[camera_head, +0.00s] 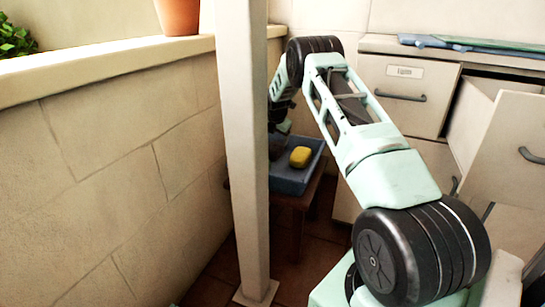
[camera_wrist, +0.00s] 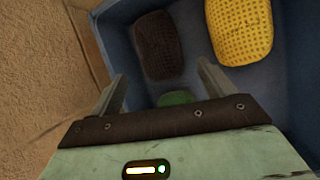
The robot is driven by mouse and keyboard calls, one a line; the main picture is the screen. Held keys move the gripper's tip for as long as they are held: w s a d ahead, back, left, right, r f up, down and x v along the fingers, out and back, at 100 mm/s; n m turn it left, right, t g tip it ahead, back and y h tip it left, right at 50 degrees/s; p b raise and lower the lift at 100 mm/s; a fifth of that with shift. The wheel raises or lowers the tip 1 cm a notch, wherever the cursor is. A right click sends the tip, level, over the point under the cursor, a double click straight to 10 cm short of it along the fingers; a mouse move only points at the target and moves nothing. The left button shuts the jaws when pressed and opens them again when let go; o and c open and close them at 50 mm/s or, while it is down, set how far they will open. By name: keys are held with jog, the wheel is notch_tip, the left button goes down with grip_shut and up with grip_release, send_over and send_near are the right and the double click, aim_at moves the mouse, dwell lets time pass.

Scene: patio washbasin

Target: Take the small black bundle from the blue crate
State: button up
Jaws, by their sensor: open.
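The blue crate (camera_head: 291,184) stands on a small brown stool beyond the pale post in the head view. It also fills much of the wrist view (camera_wrist: 284,110). The small black bundle (camera_wrist: 159,45), dark and mesh-textured, lies in the crate near its left wall. In the head view a dark shape (camera_head: 277,145) shows in the crate beside the post, and I cannot tell if it is the bundle or my gripper. My gripper (camera_wrist: 160,72) is open, with its fingertips apart on either side of the bundle's near end. Nothing is between the fingers' bases except a green thing below.
A yellow mesh sponge-like thing (camera_wrist: 240,30) lies right of the bundle in the crate. A green thing (camera_wrist: 175,98) is partly hidden by my gripper. The post (camera_head: 243,150) and stone wall (camera_head: 130,170) are close on the left. An open drawer (camera_head: 510,150) juts out at right.

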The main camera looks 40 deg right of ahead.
aim_at(273, 147)
jog(key=b+x, duration=0.1)
jog(key=x, duration=0.3)
jog(key=shift+f, duration=0.15)
jog(key=b+x, duration=0.1)
jog(key=x, duration=0.1)
jog(key=b+x, duration=0.2)
jog(key=shift+a+f, duration=0.15)
jog(key=shift+a, duration=0.05)
jog(key=shift+w+d+f+b, duration=0.2)
jog(key=shift+w+f+b, duration=0.05)
jog(key=shift+f+b, duration=0.2)
jog(key=shift+r, duration=0.1)
jog(key=shift+c, duration=0.3)
jog(key=c, duration=0.7)
